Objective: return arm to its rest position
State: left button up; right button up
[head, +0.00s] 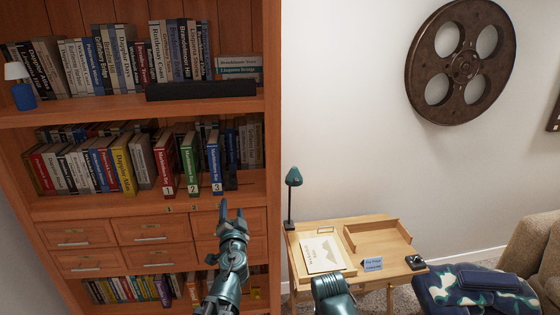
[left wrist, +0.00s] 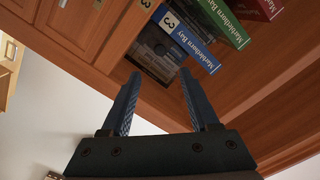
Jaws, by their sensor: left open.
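My left gripper (head: 232,210) is open and empty in the head view, in front of the bookcase's drawers and below the middle shelf. Its two spread fingers (left wrist: 158,104) show in the left wrist view with nothing between them. On the middle shelf stand the red book 1 (head: 165,165), the green book 2 (head: 190,163) and the blue book 3 (head: 214,163), side by side and upright. The blue book 3 also shows in the left wrist view (left wrist: 190,42), beyond the fingers and apart from them. My right gripper is not in view.
The wooden bookcase (head: 272,150) fills the left, with drawers (head: 152,231) below the middle shelf. A small desk (head: 375,262) with a lamp (head: 292,185) stands right of it. A couch (head: 535,245) is at far right. The wall between is bare below the film reel (head: 463,62).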

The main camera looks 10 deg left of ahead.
pick_arm(q)
jog(key=s+d+f+n+g, duration=0.2)
jog(key=s+f+g, duration=0.25)
jog(key=f, duration=0.25)
jog(key=s+d+f+n+g, duration=0.3)
jog(key=s+f+g, duration=0.15)
jog(key=f, duration=0.25)
jog(key=s+d+f+m+g+h, duration=0.1)
jog(key=s+d+f+g+h, duration=0.1)
jog(key=s+d+f+g, duration=0.2)
jog(key=s+d+f+m+g+h, duration=0.2)
jog(key=s+d+f+g, duration=0.1)
jog(key=s+d, duration=0.6)
jog(key=shift+s+f+m+g, duration=0.35)
jog(key=shift+s+g, duration=0.25)
jog(key=shift+s, duration=0.45)
